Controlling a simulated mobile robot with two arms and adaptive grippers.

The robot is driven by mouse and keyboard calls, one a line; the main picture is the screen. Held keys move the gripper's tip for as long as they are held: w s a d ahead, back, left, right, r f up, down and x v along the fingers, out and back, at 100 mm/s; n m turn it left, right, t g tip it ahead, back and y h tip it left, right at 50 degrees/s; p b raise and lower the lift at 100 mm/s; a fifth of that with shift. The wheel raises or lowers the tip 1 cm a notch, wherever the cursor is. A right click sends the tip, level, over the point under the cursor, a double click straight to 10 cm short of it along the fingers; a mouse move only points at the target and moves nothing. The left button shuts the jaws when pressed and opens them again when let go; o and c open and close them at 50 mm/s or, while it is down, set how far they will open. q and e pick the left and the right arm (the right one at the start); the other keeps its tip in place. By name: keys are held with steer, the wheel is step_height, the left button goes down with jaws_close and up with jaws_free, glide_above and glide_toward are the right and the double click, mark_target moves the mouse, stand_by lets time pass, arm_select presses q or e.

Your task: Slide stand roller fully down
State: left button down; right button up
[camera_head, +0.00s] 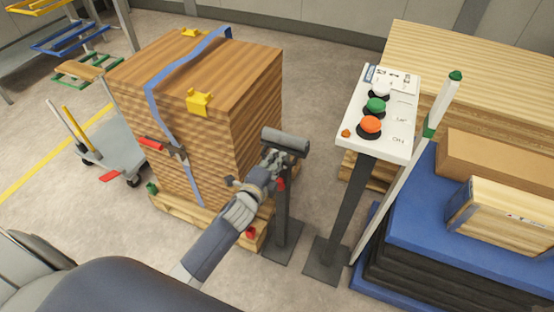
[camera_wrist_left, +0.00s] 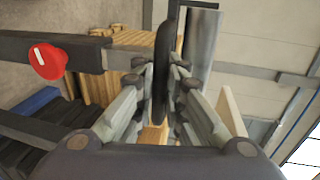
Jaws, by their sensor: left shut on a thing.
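The stand roller (camera_head: 285,139) is a grey cylinder on top of a dark upright post with a flat foot, right of the wooden stack. My left gripper (camera_head: 274,160) reaches it from the lower left and is just below the cylinder. In the left wrist view, the fingers (camera_wrist_left: 162,85) are shut on a thin dark bracket (camera_wrist_left: 165,50) of the stand roller. The grey cylinder (camera_wrist_left: 203,45) shows right beside the bracket there. A red knob (camera_wrist_left: 47,61) sits on the dark post, left of the fingers. My right gripper is out of view.
A strapped wooden stack (camera_head: 255,110) on a pallet stands close to the left of the stand. A control panel (camera_head: 375,140) with several buttons stands to the right. Beyond it is a blue-topped platform (camera_head: 420,225) with boxes. A grey cart (camera_head: 120,150) is at the left.

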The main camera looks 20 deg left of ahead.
arm_select(q)
steer(key=c, duration=1.7)
jaws_free()
steer(key=shift+s+f, duration=0.15)
steer(key=shift+f, duration=0.3)
steer(key=shift+o, duration=0.2)
steer(key=shift+r, duration=0.15)
steer(key=v, duration=1.1)
steer(key=shift+s, duration=0.4)
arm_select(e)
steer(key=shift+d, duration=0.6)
